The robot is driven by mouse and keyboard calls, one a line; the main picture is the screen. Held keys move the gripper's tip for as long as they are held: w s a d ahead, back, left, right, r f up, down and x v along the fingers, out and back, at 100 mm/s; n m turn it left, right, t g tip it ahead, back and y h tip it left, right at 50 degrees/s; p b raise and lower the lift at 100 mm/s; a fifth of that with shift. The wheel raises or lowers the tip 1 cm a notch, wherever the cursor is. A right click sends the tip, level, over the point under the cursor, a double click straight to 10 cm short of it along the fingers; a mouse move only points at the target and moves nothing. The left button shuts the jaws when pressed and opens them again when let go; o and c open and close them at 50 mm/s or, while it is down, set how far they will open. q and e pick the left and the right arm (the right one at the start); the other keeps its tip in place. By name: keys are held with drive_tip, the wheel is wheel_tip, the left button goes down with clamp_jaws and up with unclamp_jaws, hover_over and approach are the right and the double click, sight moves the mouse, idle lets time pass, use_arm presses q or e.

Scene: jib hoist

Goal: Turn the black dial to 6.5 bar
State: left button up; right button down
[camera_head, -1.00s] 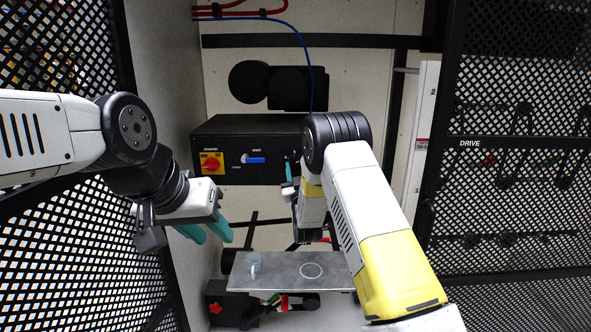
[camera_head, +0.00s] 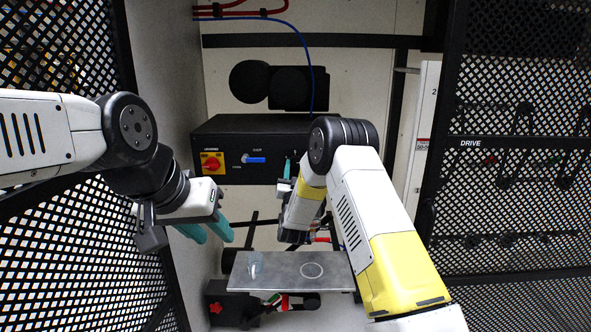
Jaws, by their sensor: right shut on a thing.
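The black control box (camera_head: 228,139) is on the back wall and carries a red rotary switch on a yellow plate (camera_head: 212,163) and a blue lever (camera_head: 254,160). My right gripper (camera_head: 287,170) reaches the right part of the box front, its teal fingertips at the panel. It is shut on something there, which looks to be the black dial. My gripper and arm hide the dial, and I cannot read its setting. My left gripper (camera_head: 208,231) is open and empty, left of and below the box, with its teal fingers apart.
A grey metal plate (camera_head: 285,272) with a small clear cup (camera_head: 255,262) lies below the box. Black mesh panels stand at left and right (camera_head: 515,215). A blue hose (camera_head: 300,42) runs down behind the box.

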drive_tip(key=shift+a+m+h, duration=0.15)
drive_tip(key=shift+m+h, duration=0.65)
drive_tip(key=shift+m, duration=0.7)
drive_tip(key=c, duration=1)
unclamp_jaws()
drive_tip(key=shift+o, duration=0.2)
drive_tip(key=shift+s, duration=0.1)
drive_tip(key=v, duration=0.7)
drive_tip(key=shift+s, duration=0.35)
